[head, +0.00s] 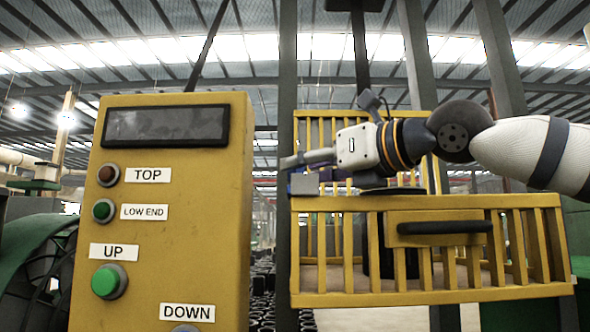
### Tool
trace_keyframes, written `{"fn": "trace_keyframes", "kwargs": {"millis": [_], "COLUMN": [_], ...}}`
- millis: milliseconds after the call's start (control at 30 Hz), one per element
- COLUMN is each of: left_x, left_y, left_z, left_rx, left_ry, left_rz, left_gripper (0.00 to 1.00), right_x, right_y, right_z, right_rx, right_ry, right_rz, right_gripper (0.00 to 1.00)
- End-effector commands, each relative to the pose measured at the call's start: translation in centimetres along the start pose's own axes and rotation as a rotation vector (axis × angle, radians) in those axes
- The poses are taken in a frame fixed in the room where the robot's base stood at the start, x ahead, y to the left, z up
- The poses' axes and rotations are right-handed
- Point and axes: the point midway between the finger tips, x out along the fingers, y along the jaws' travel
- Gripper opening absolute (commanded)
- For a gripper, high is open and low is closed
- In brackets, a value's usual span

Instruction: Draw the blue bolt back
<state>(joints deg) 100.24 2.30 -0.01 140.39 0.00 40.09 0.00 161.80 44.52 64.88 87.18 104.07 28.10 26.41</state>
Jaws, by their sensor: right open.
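My right arm comes in from the right, over the top rail of a yellow barred cage (430,203). My right gripper (290,161) points left, with its fingertips at the cage's upper left corner, and it is open. A small blue-purple part (327,175), which looks like the blue bolt, shows just below the fingers, beside a grey block (303,190) on the rail. It is small and partly hidden by the gripper, so I cannot tell how far it is drawn or whether the fingers touch it. My left gripper is out of view.
A yellow control box (225,230) with a dark screen and labelled buttons stands close on the left. A dark post (286,90) rises between it and the cage. A black handle (445,227) sits on the cage front. Green machinery (30,265) is at the far left.

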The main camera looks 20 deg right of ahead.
Motion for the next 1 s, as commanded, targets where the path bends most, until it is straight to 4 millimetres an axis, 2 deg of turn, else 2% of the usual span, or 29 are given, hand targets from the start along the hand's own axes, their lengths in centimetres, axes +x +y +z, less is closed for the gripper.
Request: {"fn": "trace_keyframes", "kwargs": {"millis": [100, 200, 467, 667, 867, 1000], "left_x": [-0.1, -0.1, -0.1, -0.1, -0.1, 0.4], "left_y": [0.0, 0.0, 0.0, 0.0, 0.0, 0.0], "left_z": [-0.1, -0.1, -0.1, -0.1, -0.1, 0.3], "left_rx": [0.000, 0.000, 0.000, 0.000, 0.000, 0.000], "left_ry": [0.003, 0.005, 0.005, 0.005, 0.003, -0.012], "left_rz": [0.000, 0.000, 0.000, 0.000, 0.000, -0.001], "left_gripper": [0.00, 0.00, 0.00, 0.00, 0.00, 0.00], "right_x": [1.9, 2.7, 2.9, 2.9, 3.1, 5.6], "right_y": [0.1, 0.1, 0.0, 0.0, -0.1, -1.4], "right_z": [0.0, 0.1, 0.0, 0.0, 0.0, -0.1], "right_rx": [0.001, -0.001, 0.000, 0.000, 0.001, 0.003], "right_ry": [0.001, -0.001, -0.001, -0.001, 0.000, 0.002], "right_rz": [0.000, 0.000, 0.000, 0.000, 0.000, -0.001], "right_gripper": [0.44, 0.44, 0.44, 0.01, 0.00, 0.00]}}
